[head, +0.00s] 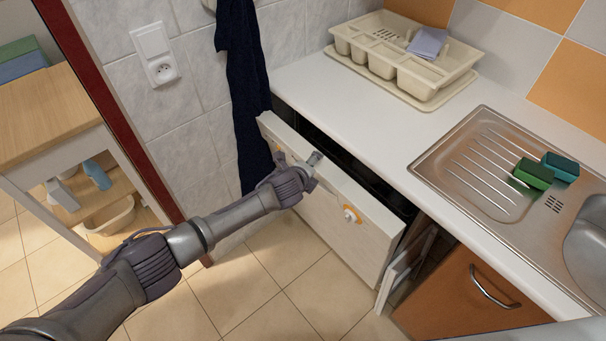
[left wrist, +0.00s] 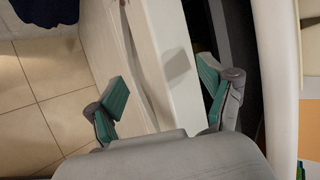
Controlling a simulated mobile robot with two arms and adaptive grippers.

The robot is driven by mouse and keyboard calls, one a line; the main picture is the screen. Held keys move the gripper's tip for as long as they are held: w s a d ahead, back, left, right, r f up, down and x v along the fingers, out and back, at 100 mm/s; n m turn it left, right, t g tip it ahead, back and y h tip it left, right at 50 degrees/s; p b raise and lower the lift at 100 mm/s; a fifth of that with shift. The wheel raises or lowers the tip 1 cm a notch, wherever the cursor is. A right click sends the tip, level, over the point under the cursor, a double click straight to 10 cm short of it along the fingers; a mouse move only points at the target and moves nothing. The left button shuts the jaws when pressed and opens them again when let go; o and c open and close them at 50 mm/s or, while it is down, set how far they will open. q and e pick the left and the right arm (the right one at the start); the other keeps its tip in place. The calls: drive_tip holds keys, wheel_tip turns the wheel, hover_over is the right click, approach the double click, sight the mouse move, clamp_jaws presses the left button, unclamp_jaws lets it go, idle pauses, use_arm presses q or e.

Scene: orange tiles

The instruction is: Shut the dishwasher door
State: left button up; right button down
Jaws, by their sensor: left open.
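The dishwasher door (head: 330,225) is a pale panel below the worktop. It stands ajar, its top tilted out, with a dark gap behind it. A white and orange round piece (head: 350,214) is on its upper part. My left gripper (head: 312,172) is at the door's top edge. In the left wrist view my left gripper (left wrist: 163,95) is open, and its green-padded fingers lie on either side of the door's top edge (left wrist: 178,70). I cannot tell whether they touch it. My right gripper is not in view.
The white worktop (head: 330,85) holds a beige dish rack (head: 400,60) and a steel sink (head: 480,165) with green sponges (head: 532,174). A dark cloth (head: 242,80) hangs beside the door. An orange cabinet (head: 455,300) is at right. The tiled floor (head: 270,290) before the door is clear.

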use_arm(q)
drive_tip(key=v, duration=1)
drive_tip(key=shift+s, duration=0.35)
drive_tip(key=shift+r, duration=0.1)
drive_tip(key=s+a+f+n+g+y, duration=0.1)
drive_tip(key=s+a+f+n, duration=0.3)
drive_tip(key=f, duration=0.5)
drive_tip(key=s+a+f+n+g+y, duration=0.1)
drive_tip(key=s+a+f+n, duration=0.3)
drive_tip(key=f, duration=0.5)
drive_tip(key=s+a+f+n+g+y, duration=0.1)
drive_tip(key=s+a+f+n, duration=0.1)
drive_tip(key=a+f+n, duration=0.55)
drive_tip(key=s+a+f+n+g, duration=0.1)
drive_tip(key=s+a+f, duration=0.1)
drive_tip(key=s+f, duration=0.45)
drive_tip(key=s+a+f+n+g, duration=0.2)
drive_tip(key=s+a+f, duration=0.1)
drive_tip(key=s+f, duration=0.4)
drive_tip(key=s+a+f+n+g, duration=0.1)
drive_tip(key=s, duration=0.7)
drive_tip(key=s+a+f+n+g+y, duration=0.1)
drive_tip(key=s+a+f+n, duration=0.1)
drive_tip(key=s, duration=0.7)
drive_tip(key=s+a+f+n, duration=0.2)
drive_tip(key=s, duration=0.6)
drive_tip(key=shift+s+g+y, duration=0.2)
drive_tip(key=shift+g+y, duration=0.1)
drive_tip(key=shift+g, duration=0.1)
